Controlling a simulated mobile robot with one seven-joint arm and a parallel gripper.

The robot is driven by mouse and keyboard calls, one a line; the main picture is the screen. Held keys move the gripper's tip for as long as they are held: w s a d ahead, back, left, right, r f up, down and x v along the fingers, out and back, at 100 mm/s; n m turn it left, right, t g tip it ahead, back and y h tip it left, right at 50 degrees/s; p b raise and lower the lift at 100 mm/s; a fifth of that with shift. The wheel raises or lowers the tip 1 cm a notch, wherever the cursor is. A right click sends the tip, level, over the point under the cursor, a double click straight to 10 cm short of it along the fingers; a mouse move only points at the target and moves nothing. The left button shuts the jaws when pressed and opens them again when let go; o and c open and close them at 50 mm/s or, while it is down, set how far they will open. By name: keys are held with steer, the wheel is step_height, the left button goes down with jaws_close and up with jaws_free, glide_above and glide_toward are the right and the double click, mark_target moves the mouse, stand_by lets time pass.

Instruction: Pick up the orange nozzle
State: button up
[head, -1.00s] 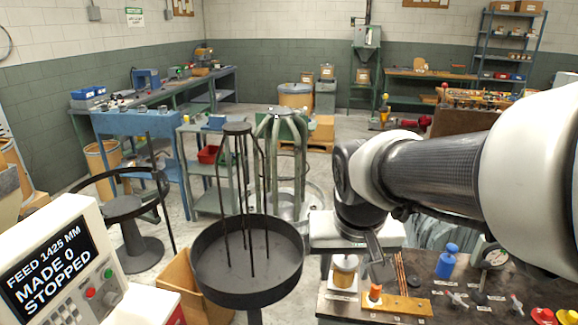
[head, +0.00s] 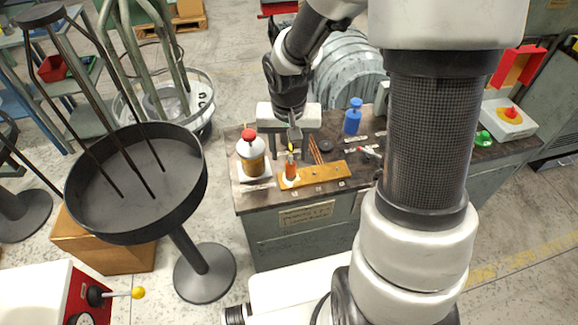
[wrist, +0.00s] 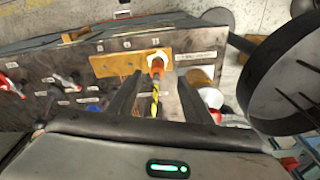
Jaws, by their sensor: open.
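The orange nozzle (head: 290,169) stands upright on a white base at the left end of the yellow-orange board (head: 326,175) on the dark bench. A yellow-and-black striped tip rises from it. It also shows in the wrist view (wrist: 157,64), with the striped tip pointing toward the camera. My gripper (head: 294,138) is just above the nozzle in the head view. In the wrist view my gripper (wrist: 159,80) is open, one dark finger on each side of the striped tip. I cannot tell whether either finger touches it.
A red-capped jar (head: 250,155) stands close left of the nozzle. Copper-coloured rods (head: 315,152) lie just behind the board. A blue bottle (head: 353,117) stands behind to the right. A large black round tray (head: 135,185) on a stand is left of the bench.

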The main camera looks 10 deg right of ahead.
mark_target(291, 165)
steer(key=f, duration=0.4)
steer(key=shift+w+d+f+b, duration=0.1)
steer(key=shift+w+f+b, duration=0.2)
steer(key=shift+f, duration=0.1)
steer(key=shift+w+d+f+b, duration=0.15)
steer(key=shift+w+f, duration=0.1)
steer(key=shift+f, duration=0.7)
steer(key=shift+w+d+f+b, duration=0.1)
steer(key=shift+w+f, duration=0.15)
steer(key=shift+f, duration=0.7)
steer(key=shift+w+d+f+b, duration=0.15)
steer(key=shift+w+f, duration=0.1)
steer(key=shift+f, duration=0.7)
steer(key=shift+c, duration=0.2)
jaws_close()
